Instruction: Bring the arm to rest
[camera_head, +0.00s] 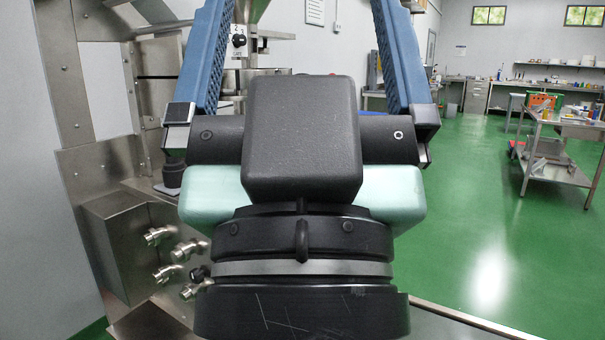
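My own arm (303,140) fills the middle of the view. Its black rounded housing sits on a dark round base, with pale green pads on both sides. Two blue struts rise from the ends of a dark cross shaft and leave the picture at the top. My gripper is not in view, so its state and anything in it are hidden.
A steel machine (120,215) with pipe fittings (175,250) stands close on the left. Green floor (480,220) lies open on the right. A metal cart (560,165) stands at the far right, and a workbench (545,84) runs along the back wall.

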